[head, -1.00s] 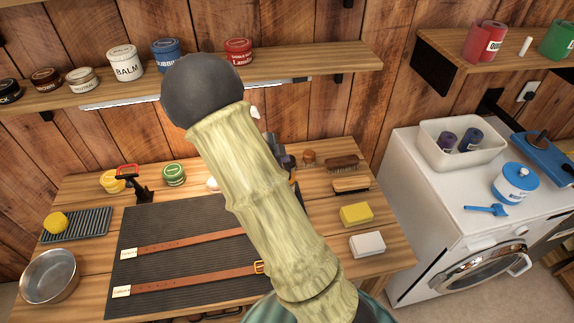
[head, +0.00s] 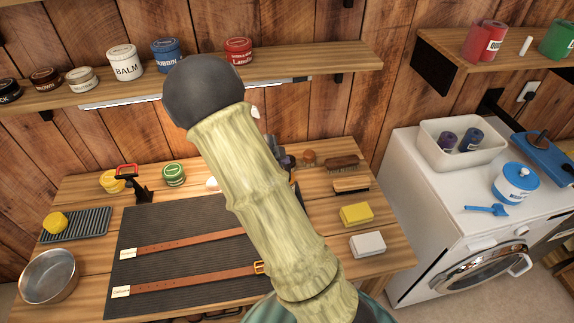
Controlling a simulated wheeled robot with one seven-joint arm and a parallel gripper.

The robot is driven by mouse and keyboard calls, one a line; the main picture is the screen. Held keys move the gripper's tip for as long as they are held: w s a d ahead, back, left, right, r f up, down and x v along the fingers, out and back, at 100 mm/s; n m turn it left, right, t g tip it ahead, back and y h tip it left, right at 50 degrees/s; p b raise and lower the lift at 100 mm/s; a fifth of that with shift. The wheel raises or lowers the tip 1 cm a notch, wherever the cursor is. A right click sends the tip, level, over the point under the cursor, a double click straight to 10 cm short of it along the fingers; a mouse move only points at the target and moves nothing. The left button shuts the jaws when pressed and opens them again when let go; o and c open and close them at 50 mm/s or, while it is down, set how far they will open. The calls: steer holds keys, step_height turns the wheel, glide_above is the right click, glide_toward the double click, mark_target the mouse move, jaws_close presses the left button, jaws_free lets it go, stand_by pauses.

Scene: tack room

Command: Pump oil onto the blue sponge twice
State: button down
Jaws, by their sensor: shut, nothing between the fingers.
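No blue sponge and no pump bottle of oil can be made out; my raised arm covers the middle and right middle of the bench. My gripper (head: 276,147) is mostly hidden behind that arm; only dark grey parts show at the arm's right edge, with the fingers shut and empty. What lies just below it is hidden. A yellow sponge block (head: 356,214) and a white block (head: 367,244) lie on the bench's right side. A round yellow sponge (head: 55,222) sits on a ribbed grey tray (head: 90,226) at the left.
Two brown straps (head: 190,241) lie on a dark mat (head: 160,222). A metal bowl (head: 48,276) stands front left. Brushes (head: 342,163) and tins (head: 173,175) stand along the back. A shelf (head: 300,62) with tins hangs above. A white washer (head: 425,200) stands at right.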

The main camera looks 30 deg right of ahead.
steer(key=shift+r+p, duration=0.35)
steer(key=shift+p, duration=0.3)
step_height(320, 180, up, 6)
steer(key=p, duration=0.6)
steer(key=shift+r, duration=0.1)
stand_by(0.7)
